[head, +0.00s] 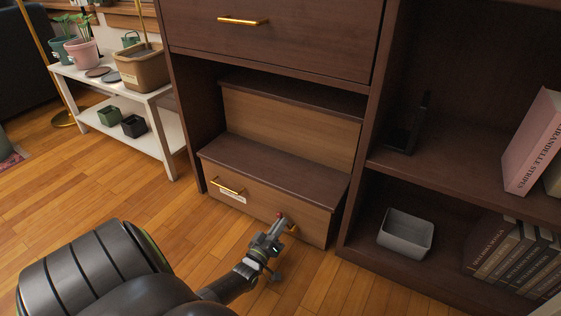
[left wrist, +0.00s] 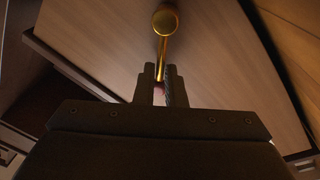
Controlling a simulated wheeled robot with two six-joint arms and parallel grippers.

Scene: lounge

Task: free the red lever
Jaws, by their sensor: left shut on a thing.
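The red lever shows in the head view as a small red tip (head: 282,215), low on the front of the wooden step unit (head: 270,188). A gold round part (head: 292,229) sits beside it. In the left wrist view a gold rod (left wrist: 163,50) runs from a round gold hub down to the jaws. A little red shows between the fingers. My left gripper (head: 276,225) is shut on the lever's end, and its fingers (left wrist: 160,84) hide most of the red part. My right gripper is not in view.
A gold drawer handle (head: 227,186) with a white label is on the same front, to the left. A dark shelf with a grey bin (head: 405,233) and books (head: 510,255) stands at right. A white plant stand (head: 150,95) is at back left. The floor in front is clear.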

